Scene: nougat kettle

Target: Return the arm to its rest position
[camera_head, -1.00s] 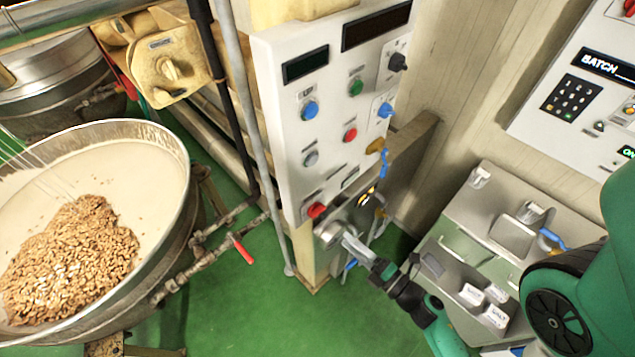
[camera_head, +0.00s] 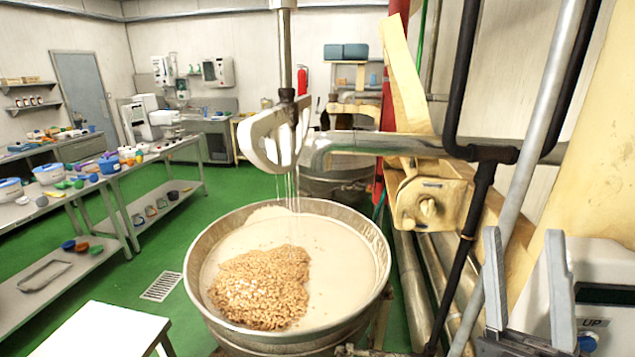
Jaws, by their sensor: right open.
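My right gripper (camera_head: 527,285) shows at the lower right in the head view. Its two grey fingers point up and stand apart, with nothing between them. It is in front of the white control panel (camera_head: 600,280), and I cannot tell whether it touches it. The rest of my right arm is below the picture. My left gripper is not in view.
A steel kettle (camera_head: 193,290) holds pale nougat mass (camera_head: 335,255) and a heap of nuts (camera_head: 262,287). A mixing paddle (camera_head: 268,138) hangs above it, dripping. Pipes and a yellow bracket (camera_head: 430,205) stand right of it. Green floor (camera_head: 165,235) is open at left.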

